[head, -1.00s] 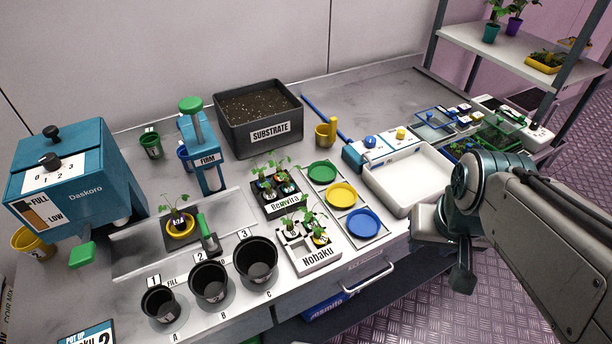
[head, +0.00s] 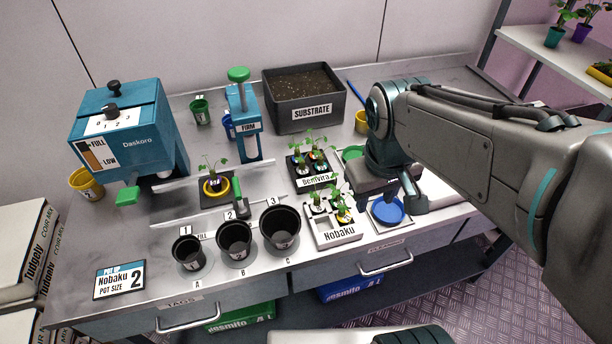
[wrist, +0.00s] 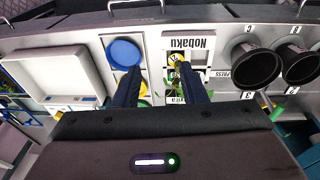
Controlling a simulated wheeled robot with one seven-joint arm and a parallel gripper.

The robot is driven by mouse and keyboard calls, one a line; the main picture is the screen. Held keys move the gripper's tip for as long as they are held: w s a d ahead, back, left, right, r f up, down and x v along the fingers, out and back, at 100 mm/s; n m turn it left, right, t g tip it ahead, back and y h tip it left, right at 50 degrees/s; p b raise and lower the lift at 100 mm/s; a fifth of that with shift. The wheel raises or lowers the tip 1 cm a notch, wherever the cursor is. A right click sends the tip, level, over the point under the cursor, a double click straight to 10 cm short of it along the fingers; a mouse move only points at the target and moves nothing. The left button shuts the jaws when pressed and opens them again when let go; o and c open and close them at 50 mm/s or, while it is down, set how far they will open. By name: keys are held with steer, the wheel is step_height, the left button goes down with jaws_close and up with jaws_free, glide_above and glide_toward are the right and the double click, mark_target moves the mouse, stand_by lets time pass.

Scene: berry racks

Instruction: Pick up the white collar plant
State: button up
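The white collar plant (head: 318,204) is a small green seedling in a dark plug with a pale collar, upright in the white Nobaku tray (head: 325,240). My gripper (wrist: 157,78) is open and empty, pointing down above the bench beside the tray. The white collar is not clear there, partly hidden by that finger.
The Bemvira tray (head: 318,183) with several plants stands behind. Black pots (head: 281,230) stand left of the Nobaku tray, and a blue dish (head: 387,211) lies right of it. A SUBSTRATE bin (head: 305,100) and blue FIRM press (head: 245,125) stand farther back.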

steer(key=w+a+r+n+g+h, duration=0.2)
steer(key=w+a+n, duration=0.4)
steer(key=a+n, duration=0.1)
steer(key=n+h+p, duration=0.1)
steer(key=n+h, duration=0.1)
steer(key=n, duration=0.4)
glide_toward(318, 197)
steer(key=x, duration=0.3)
steer(key=shift+s+f, duration=0.15)
steer(key=shift+s, duration=0.05)
steer(key=shift+w+p+x, duration=0.1)
steer(key=shift+p+x, duration=0.15)
steer(key=shift+x, duration=1.05)
steer(key=shift+w+p+x, duration=0.15)
steer(key=shift+p+x, duration=0.1)
steer(key=shift+x, duration=1.1)
jaws_close()
